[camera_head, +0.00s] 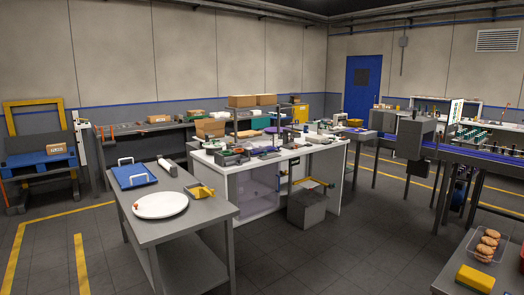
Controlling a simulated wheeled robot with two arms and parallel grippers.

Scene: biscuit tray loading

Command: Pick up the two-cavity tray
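I cannot make out a tray with two clear cavities. A clear container (470,245) holding several brown biscuits (486,244) stands on a grey table at the bottom right; I cannot tell how many cavities it has. A blue tray-like board (134,176) with two white handles lies on the grey table at the left. Neither of my grippers is in view.
A yellow block or sponge (475,279) lies in front of the clear container. The left table (178,222) also bears a white round plate (160,205) and a yellow scoop-like item (199,191). A cluttered white bench (335,160) stands mid-room. Floor (350,260) is clear in front.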

